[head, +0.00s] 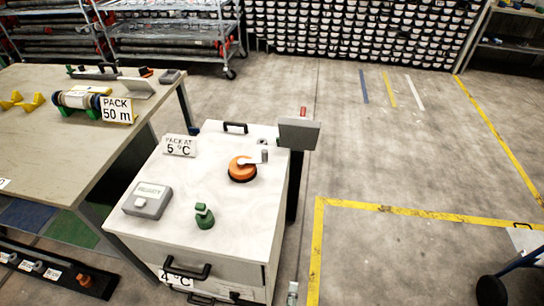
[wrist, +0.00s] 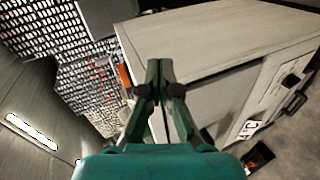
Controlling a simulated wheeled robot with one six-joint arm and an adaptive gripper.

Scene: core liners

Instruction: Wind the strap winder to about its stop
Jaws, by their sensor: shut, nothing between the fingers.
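No part is labelled as the strap winder. An orange round base with a grey crank arm and upright knob (head: 242,168) stands on the white cabinet top in the head view and looks most like it. A spool-like device with green and blue ends (head: 78,101) lies on the wooden table behind the "PACK 50 m" sign (head: 117,109). My gripper (wrist: 159,66) shows in the wrist view with its green fingertips together and nothing between them. It points toward a pale cabinet (wrist: 215,40), apparently without touching it. My gripper is not visible in the head view.
The wooden table (head: 40,150) adjoins at left. Floor at right is mostly clear, with yellow lines (head: 420,212).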

